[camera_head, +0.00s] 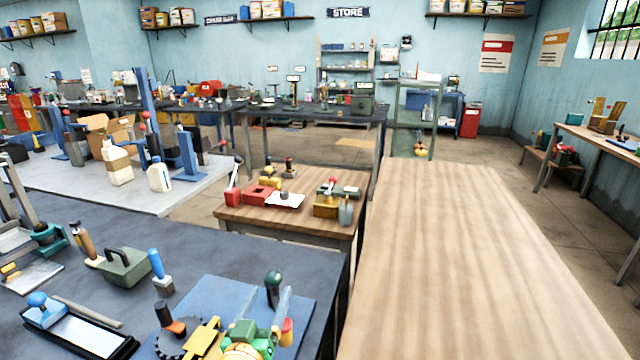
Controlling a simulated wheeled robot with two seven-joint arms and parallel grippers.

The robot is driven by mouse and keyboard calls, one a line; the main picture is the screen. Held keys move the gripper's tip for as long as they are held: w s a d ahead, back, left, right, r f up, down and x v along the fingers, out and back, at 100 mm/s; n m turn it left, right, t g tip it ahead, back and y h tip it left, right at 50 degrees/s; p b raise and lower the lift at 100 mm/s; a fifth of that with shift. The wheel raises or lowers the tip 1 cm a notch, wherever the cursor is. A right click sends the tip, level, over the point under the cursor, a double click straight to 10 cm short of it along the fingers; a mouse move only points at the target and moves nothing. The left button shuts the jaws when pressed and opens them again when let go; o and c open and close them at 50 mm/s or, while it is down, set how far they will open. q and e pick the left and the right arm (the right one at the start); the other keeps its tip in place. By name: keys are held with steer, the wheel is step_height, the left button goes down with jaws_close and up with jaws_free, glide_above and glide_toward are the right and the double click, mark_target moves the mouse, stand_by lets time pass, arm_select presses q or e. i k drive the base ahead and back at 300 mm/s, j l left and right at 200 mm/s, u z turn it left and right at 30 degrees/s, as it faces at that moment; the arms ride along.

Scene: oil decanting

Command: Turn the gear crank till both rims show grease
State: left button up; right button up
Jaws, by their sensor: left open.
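A dark toothed gear (172,347) lies on a blue mat (222,296) at the bottom of the head view. An upright black and orange handle (168,320) stands over it; I cannot tell whether this is the crank. I see no clear contact with the handle. Grease on the rims cannot be made out. My right gripper is not in view.
A dark-knobbed upright handle (273,284) and an orange and yellow cup (287,331) stand close to the gripper. The wooden table (470,250) at right is bare.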

mark_target(175, 334)
steer(key=k+j, duration=0.1)
steer(key=k, duration=0.8)
